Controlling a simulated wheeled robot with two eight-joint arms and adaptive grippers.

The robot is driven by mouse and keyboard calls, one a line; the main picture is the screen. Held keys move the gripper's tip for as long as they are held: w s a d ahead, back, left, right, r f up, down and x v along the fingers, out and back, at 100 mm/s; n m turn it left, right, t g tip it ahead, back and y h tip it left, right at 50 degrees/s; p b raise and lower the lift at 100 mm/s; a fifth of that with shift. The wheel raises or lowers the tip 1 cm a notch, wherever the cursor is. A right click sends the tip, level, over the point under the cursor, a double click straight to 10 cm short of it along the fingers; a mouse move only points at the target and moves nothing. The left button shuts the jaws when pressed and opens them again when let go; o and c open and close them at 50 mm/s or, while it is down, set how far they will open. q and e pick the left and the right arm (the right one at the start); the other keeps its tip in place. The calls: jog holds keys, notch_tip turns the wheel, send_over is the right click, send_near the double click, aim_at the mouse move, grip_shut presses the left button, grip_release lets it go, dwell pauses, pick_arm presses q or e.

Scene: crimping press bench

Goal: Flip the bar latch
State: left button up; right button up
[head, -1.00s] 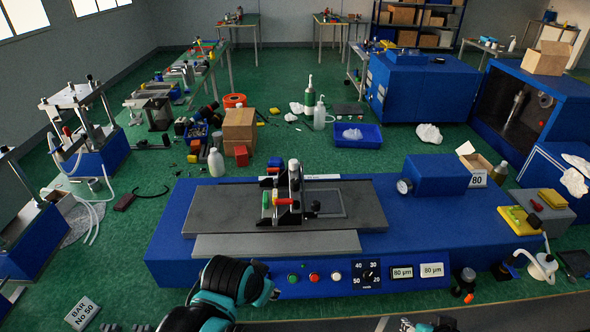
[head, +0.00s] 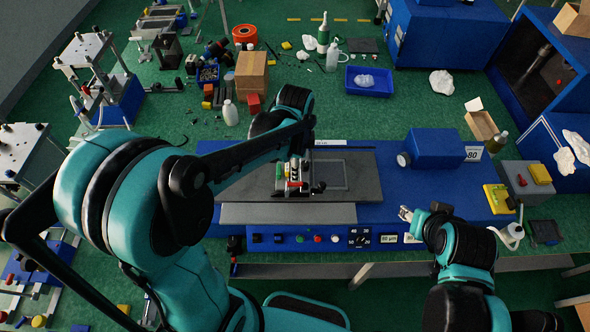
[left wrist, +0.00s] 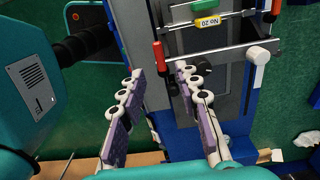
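The bar assembly (head: 295,186) with its red and green parts stands on the grey plate of the blue press, partly hidden by my left arm. In the left wrist view it shows a metal bar with a yellow "No 20" tag (left wrist: 207,22), a red handle (left wrist: 158,55) and a white knob (left wrist: 258,54). I cannot tell which part is the latch. My left gripper (left wrist: 158,70) is open and empty, with the red handle just beyond the gap between its fingertips. My right gripper (head: 405,213) is over the press's front right, away from the bar; its opening is unclear.
The blue press (head: 385,190) has a raised blue box (head: 436,148) on its right and knobs along its front. A grey block with yellow pads (head: 528,180) stands farther right. Cardboard boxes (head: 250,72) and a white bottle (head: 230,113) are behind the press.

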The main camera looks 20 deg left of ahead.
aim_at(298, 185)
pick_arm(q)
notch_tip(298, 185, down, 6)
jog(key=shift+f, duration=0.25)
grip_shut()
